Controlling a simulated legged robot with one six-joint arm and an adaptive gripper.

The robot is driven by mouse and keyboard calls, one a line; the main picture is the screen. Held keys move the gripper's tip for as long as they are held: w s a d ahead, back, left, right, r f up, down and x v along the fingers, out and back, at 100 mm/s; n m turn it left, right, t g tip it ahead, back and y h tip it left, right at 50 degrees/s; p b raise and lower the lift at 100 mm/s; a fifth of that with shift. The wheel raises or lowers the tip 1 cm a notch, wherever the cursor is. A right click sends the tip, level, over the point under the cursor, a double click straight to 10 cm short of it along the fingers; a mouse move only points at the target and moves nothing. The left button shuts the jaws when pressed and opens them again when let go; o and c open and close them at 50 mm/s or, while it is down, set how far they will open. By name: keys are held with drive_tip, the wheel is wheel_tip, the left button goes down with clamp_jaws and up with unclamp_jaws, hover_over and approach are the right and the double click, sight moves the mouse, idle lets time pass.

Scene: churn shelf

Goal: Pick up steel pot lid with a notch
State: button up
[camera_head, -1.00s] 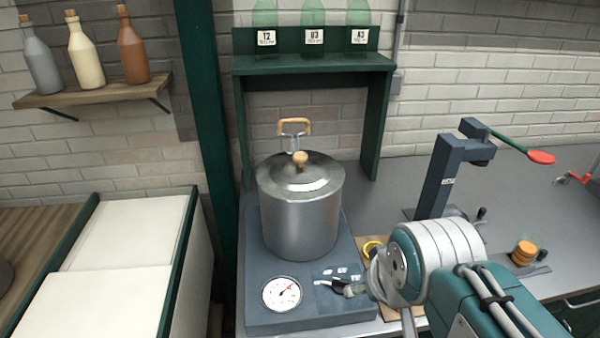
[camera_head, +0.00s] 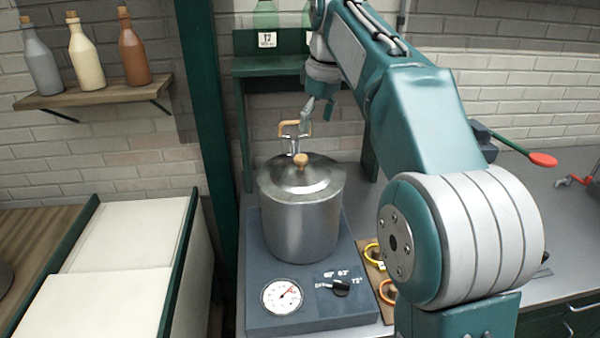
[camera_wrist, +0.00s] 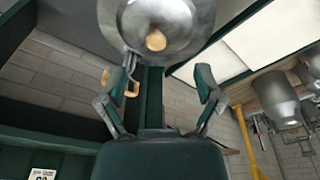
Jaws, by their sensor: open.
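The steel pot lid (camera_head: 318,178) sits on a tall steel pot (camera_head: 300,228) on the hot plate, with a round wooden knob (camera_head: 300,160) in its middle. A wooden-handled metal piece (camera_head: 294,127) stands up at the lid's back edge; I cannot make out the notch. My gripper (camera_head: 318,108) is open and empty, above and behind the lid, with its fingers close to that wooden handle in the picture. In the wrist view the lid (camera_wrist: 185,15) and knob show ahead of my open fingers (camera_wrist: 167,63), apart from them.
The hot plate (camera_head: 265,255) has a gauge and a dial. A green shelf (camera_head: 268,67) stands behind the pot. Rings (camera_head: 388,291) lie right of the hot plate. A wall shelf (camera_head: 95,93) with bottles is at the left. My arm hides much of the right counter.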

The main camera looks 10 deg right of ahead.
sight(301, 156)
drive_tip(key=shift+n, duration=0.5)
drive_tip(key=w+f, duration=0.1)
drive_tip(key=f, duration=0.1)
drive_tip(key=w+a+f, duration=0.1)
drive_tip(key=f, duration=0.1)
drive_tip(key=w+f, duration=0.1)
drive_tip(key=shift+a+f, duration=0.15)
drive_tip(key=shift+f, duration=0.25)
drive_tip(key=f, duration=0.1)
drive_tip(key=w+f, duration=0.1)
drive_tip(key=f, duration=0.1)
drive_tip(key=a+f, duration=0.1)
drive_tip(key=f, duration=0.1)
drive_tip(key=shift+w+a, duration=0.1)
drive_tip(key=shift+w, duration=0.05)
clamp_jaws()
